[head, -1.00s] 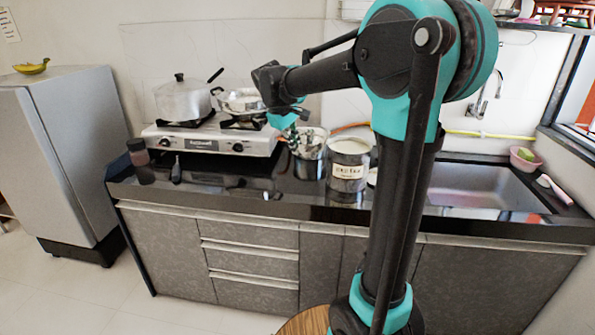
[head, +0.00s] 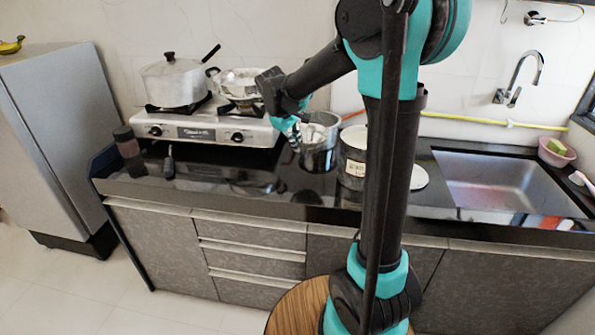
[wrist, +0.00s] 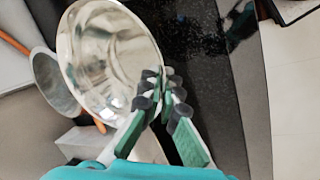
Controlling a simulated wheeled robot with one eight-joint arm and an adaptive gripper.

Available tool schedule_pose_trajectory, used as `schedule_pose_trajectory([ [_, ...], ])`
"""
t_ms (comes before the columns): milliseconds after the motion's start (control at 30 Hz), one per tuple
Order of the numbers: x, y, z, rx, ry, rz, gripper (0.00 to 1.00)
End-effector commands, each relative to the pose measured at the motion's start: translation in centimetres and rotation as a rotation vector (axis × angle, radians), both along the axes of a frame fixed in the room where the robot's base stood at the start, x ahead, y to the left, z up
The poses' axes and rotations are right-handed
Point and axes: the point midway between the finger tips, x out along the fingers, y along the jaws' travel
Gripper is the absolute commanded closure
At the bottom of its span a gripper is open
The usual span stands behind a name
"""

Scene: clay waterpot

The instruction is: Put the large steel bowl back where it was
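My gripper (wrist: 163,82) is at the rim of a large shiny steel bowl (wrist: 98,50) in the wrist view. One finger lies over its inside and the other outside, with the tips close together on the rim. In the head view my gripper (head: 294,134) is at the left edge of this steel vessel (head: 318,150), left of a labelled steel canister (head: 353,160). The bowl's underside is hidden, so I cannot tell whether it rests on anything.
A stove (head: 203,129) stands to the left with a lidded pot (head: 174,84) and a steel pan (head: 238,78) on it. A dark bottle (head: 126,142) stands at the left. A sink (head: 500,182) is at the right. The front counter is partly clear.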

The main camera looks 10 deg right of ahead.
Motion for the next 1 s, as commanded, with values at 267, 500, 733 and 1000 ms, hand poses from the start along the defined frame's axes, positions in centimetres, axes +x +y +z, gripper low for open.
schedule_pose_trajectory([
  [267,0.1,0.0,-5.8,0.0,0.0,0.0,1.0],
  [500,0.1,0.0,-7.8,0.0,0.0,0.0,1.0],
  [733,0.1,0.0,-10.6,0.0,0.0,0.0,1.0],
  [1000,0.0,0.0,-10.9,0.0,0.0,0.0,1.0],
])
